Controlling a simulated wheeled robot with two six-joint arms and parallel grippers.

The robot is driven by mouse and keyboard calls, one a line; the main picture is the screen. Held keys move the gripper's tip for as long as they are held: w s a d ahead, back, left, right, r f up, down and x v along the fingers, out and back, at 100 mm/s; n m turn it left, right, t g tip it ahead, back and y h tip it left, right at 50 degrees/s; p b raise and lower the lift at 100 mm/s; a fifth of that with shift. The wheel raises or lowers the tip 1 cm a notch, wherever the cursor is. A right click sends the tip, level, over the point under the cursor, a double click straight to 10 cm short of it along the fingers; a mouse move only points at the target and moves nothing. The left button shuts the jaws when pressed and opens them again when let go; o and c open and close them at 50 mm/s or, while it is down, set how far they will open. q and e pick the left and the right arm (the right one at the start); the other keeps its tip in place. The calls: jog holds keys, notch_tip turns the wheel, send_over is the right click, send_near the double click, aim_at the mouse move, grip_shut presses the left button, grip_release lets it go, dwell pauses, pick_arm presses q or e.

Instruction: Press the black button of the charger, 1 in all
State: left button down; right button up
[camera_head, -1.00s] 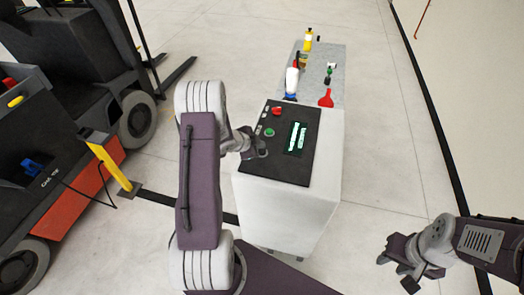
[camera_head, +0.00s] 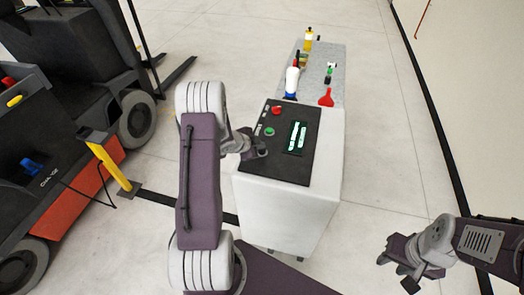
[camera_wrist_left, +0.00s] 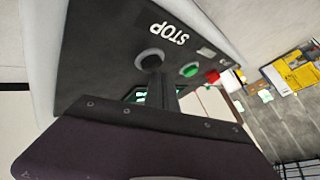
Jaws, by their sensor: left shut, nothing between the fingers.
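The white charger (camera_head: 285,215) has a black sloped top panel (camera_head: 295,172) with a red knob (camera_head: 277,110), a green button (camera_head: 269,132) and a lit screen (camera_head: 301,126). In the left wrist view, the black button (camera_wrist_left: 150,59) sits beside the STOP lettering, with the green button (camera_wrist_left: 189,70) to its right. My left gripper (camera_head: 262,151) is shut and empty over the panel's left side, below the green button, and hides the black button in the head view. In the wrist view its fingertips (camera_wrist_left: 158,76) overlap the black button's lower edge; I cannot tell whether they touch. My right gripper (camera_head: 395,272) hangs open and empty at lower right.
A grey surface (camera_head: 337,62) behind the charger carries bottles, including a white one (camera_head: 291,82), and a red funnel-like item (camera_head: 326,98). A dark forklift (camera_head: 75,50) and a yellow post (camera_head: 113,168) stand left. The floor right of the charger is clear.

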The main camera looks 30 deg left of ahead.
aim_at(260, 151)
pick_arm(q)
jog(key=shift+f+b, duration=0.45)
dwell(0.6)
jog(key=shift+r, duration=0.1)
jog(key=shift+r+p, duration=0.85)
jog(key=shift+p, duration=0.1)
notch_tip(260, 151, up, 5)
jog(key=p, duration=0.5)
jog(key=shift+r, duration=0.1)
dwell(0.5)
